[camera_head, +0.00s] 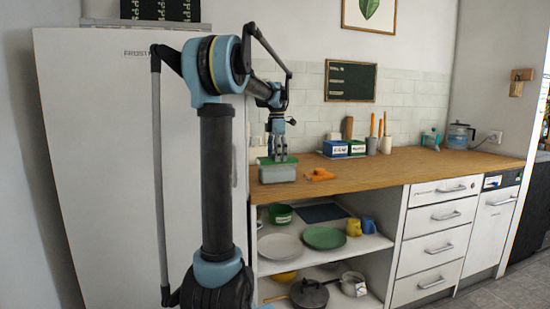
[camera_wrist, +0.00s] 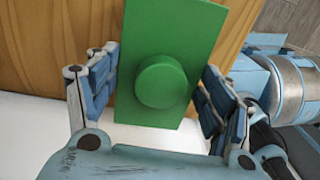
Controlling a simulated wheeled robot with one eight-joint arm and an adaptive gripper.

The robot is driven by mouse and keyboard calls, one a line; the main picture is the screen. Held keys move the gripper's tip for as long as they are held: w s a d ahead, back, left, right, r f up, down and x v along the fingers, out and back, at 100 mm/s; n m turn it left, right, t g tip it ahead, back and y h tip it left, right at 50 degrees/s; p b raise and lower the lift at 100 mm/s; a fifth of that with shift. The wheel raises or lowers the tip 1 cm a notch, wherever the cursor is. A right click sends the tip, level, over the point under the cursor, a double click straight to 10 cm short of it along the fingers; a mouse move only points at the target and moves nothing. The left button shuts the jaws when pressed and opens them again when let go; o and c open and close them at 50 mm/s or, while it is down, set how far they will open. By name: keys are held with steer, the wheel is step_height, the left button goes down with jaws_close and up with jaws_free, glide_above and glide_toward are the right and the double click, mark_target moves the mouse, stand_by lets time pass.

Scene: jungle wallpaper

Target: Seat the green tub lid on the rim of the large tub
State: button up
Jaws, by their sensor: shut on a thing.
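The large tub (camera_head: 277,175), pale grey-green and box-shaped, stands on the wooden counter near its left end. The green tub lid (camera_head: 264,161) shows as a thin green strip at the top of the tub. In the wrist view the lid (camera_wrist: 150,30) is a flat green rectangle with a round knob, between my fingers. My gripper (camera_head: 279,157) points down over the tub and is shut on the lid; it also shows in the wrist view (camera_wrist: 160,64). The lid hides the tub there. I cannot tell whether the lid touches the rim all round.
An orange item (camera_head: 320,174) lies on the counter (camera_head: 400,165) just right of the tub. Blue and green boxes (camera_head: 335,149) and utensil holders stand behind. A tall white fridge (camera_head: 100,170) is at left. Open shelves with dishes are below. The counter's right middle is clear.

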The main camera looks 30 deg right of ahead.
steer(key=shift+f, duration=0.85)
steer(key=o, duration=1.1)
steer(key=shift+r, duration=0.1)
steer(key=r, duration=1.1)
steer(key=shift+w+r, duration=0.4)
steer(key=shift+s, duration=0.1)
